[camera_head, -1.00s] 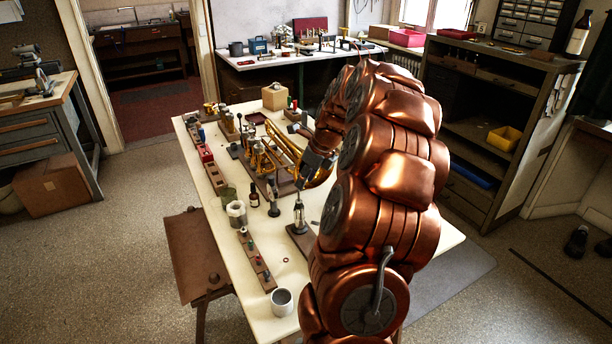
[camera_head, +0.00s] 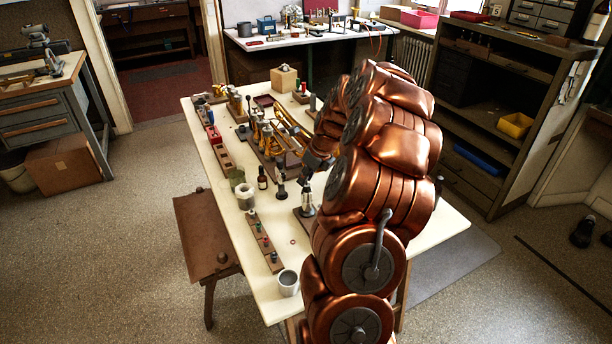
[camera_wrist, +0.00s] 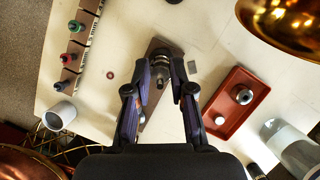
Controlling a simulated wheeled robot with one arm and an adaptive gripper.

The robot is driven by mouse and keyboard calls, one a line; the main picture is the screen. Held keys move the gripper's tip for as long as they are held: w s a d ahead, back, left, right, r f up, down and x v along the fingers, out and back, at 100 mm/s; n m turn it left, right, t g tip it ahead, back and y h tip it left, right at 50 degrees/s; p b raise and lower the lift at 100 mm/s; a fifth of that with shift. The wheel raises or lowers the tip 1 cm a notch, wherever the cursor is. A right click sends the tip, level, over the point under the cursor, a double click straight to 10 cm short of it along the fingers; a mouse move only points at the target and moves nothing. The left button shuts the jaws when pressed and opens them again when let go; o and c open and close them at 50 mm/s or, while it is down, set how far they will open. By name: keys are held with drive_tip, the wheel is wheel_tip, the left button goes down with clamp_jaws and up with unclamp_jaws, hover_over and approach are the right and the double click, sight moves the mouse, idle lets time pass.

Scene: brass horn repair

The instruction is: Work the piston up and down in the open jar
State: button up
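A slim upright metal piece (camera_head: 307,201), possibly the piston, stands on a brown wooden base in the head view. In the wrist view this piece (camera_wrist: 160,66) shows from above, with dark rings at its top. My gripper (camera_wrist: 160,72) is open, one finger on each side of it; I cannot tell whether they touch it. In the head view my gripper (camera_head: 311,169) is just above the piece, partly hidden by my arm. A clear glass jar (camera_wrist: 290,146) is at the lower right of the wrist view. Its mouth is not clear.
A red tray (camera_wrist: 214,119) with a small round metal part lies right of the base. The brass bell (camera_wrist: 285,22) is at the upper right.

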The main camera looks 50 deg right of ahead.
clamp_jaws()
drive_tip(key=shift+r, duration=0.1)
drive_tip(key=shift+r+p, duration=2.1)
drive_tip(key=shift+r, duration=2.8)
